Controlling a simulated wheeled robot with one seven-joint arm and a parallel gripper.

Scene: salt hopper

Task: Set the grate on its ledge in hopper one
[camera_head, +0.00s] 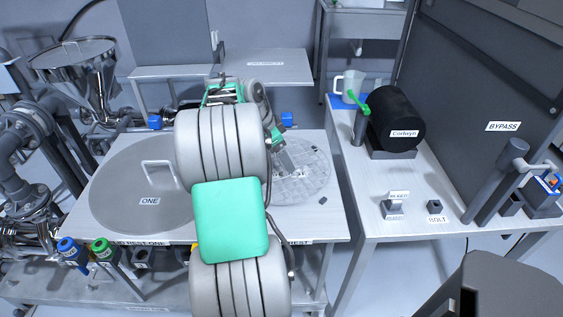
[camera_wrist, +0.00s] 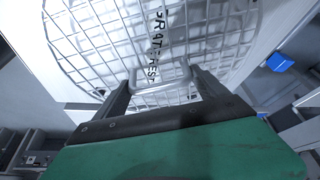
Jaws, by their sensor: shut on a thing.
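The grate (camera_head: 318,168) is a round wire mesh disc at the right part of the pale bench in the head view, partly hidden by my arm. It fills the upper part of the wrist view (camera_wrist: 95,45). My gripper (camera_head: 290,173) is over it, and its fingers (camera_wrist: 163,82) are shut on the grate's looped handle. Lettering reading roughly "RATE REST" shows at the mesh; I cannot tell whether the grate is lifted off the surface. A large grey disc marked ONE (camera_head: 125,208), with a raised handle, lies flat on the left part of the bench, its right side hidden by my arm.
A metal funnel (camera_head: 75,58) and pipes crowd the left. Blue and green knobs (camera_head: 103,247) line the bench front. The right bench (camera_head: 440,195) carries a black drum (camera_head: 396,118), a mug (camera_head: 351,83) and small fittings. A dark panel (camera_head: 475,75) stands behind it.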

